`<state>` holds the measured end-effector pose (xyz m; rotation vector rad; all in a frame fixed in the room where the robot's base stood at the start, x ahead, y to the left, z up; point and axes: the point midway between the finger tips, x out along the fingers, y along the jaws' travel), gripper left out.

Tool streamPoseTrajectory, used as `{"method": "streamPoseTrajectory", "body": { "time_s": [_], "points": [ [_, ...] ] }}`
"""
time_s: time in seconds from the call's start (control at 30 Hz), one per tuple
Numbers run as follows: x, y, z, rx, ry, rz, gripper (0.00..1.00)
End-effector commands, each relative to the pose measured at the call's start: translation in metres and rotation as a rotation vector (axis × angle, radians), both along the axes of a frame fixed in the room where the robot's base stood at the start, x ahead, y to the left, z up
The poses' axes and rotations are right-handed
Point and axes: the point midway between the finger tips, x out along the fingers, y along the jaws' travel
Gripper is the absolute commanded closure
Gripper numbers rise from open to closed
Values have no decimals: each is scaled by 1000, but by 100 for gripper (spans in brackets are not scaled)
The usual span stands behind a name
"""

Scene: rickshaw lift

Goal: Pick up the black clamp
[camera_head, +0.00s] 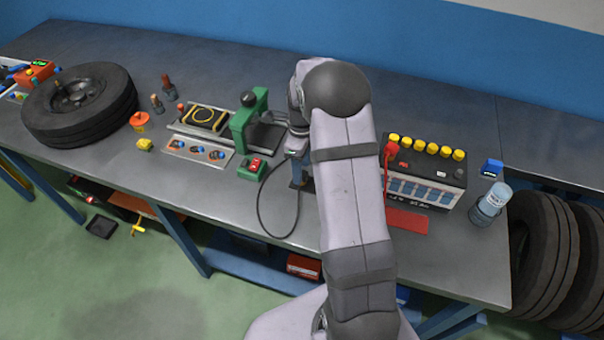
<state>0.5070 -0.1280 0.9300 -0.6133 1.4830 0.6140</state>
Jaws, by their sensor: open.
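A thin black cable (262,205) loops from beside the gripper over the bench front and back up near the tips. A red clamp (391,150) with a red cable sits at the left end of the battery (428,172).
A bottle (490,204) and a blue box (492,168) stand right of the battery. A tire (80,105) lies far left. The bench front (210,203) is mostly clear.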

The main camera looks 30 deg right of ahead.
Motion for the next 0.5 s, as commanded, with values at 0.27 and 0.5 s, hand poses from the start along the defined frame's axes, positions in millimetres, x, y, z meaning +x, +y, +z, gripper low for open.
{"method": "streamPoseTrajectory", "body": {
  "time_s": [0.27, 0.5],
  "points": [
    [2, 0, -28, 0, 1, 0, 53],
    [2, 0, -34, -1, -2, 0, 53]
  ]
}}
